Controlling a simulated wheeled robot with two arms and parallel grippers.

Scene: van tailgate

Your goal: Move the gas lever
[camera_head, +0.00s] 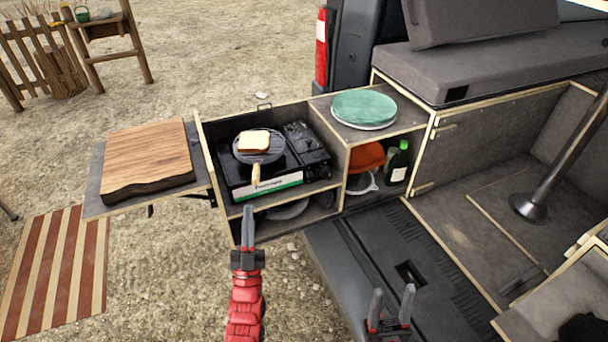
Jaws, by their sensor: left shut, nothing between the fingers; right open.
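A black camping gas stove (262,185) with a green and white front label sits in the open drawer compartment. A round ridged pan (246,156) with a wooden handle is on its burner and holds a slice of bread (254,140). The gas lever itself is too small to make out; the stove's dark right section (306,150) shows. My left gripper (248,210) is shut and empty, pointing up just in front of the stove compartment's lower edge. My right gripper (393,296) is open and empty, low in the picture over the dark van bumper.
A wooden cutting board (147,158) lies on a side shelf at left. Green plates (364,107) are stacked on the right cabinet top, above a shelf with a green bottle (398,163) and an orange item (368,156). Wooden compartment walls frame the stove.

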